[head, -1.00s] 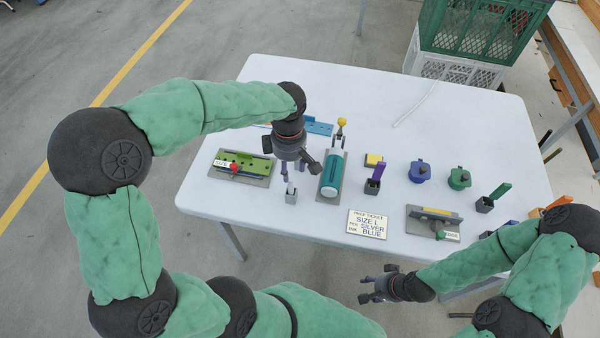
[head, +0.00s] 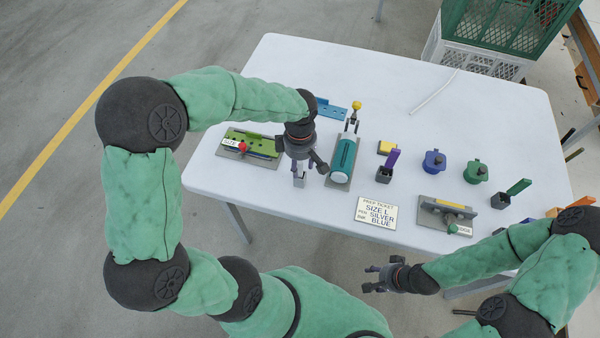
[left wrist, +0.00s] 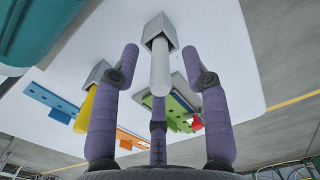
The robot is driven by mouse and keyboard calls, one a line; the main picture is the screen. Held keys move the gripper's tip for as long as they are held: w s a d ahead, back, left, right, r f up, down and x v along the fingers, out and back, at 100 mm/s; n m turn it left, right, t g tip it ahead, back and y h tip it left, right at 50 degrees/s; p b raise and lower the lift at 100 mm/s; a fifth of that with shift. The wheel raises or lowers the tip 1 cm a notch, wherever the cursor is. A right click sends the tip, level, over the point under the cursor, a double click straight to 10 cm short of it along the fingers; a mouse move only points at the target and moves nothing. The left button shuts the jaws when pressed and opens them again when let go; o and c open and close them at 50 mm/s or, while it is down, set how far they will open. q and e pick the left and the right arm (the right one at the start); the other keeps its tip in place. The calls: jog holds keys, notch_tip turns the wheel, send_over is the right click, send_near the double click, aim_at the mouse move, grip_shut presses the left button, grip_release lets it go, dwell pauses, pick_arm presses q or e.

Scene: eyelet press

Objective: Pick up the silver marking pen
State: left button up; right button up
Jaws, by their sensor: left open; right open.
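The silver marking pen (left wrist: 160,68) stands in a small grey holder (left wrist: 160,28) in the left wrist view. Its free end points toward the camera, between my open fingers and apart from them. In the head view the holder (head: 299,181) shows just below my left gripper (head: 302,164), which hides most of the pen. My left gripper is open and empty, pointing down over the pen. My right gripper (head: 376,278) is open and empty, off the table's front edge.
A teal cylinder press (head: 344,158) stands close to the right of my left gripper. A green size plate with a red knob (head: 242,147) lies to its left. A yellow pen (left wrist: 86,110) stands nearby. The prep ticket (head: 376,213) lies at the front on the white table (head: 480,110).

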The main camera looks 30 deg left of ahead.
pick_arm(q)
jog(key=shift+f, duration=0.7)
grip_shut()
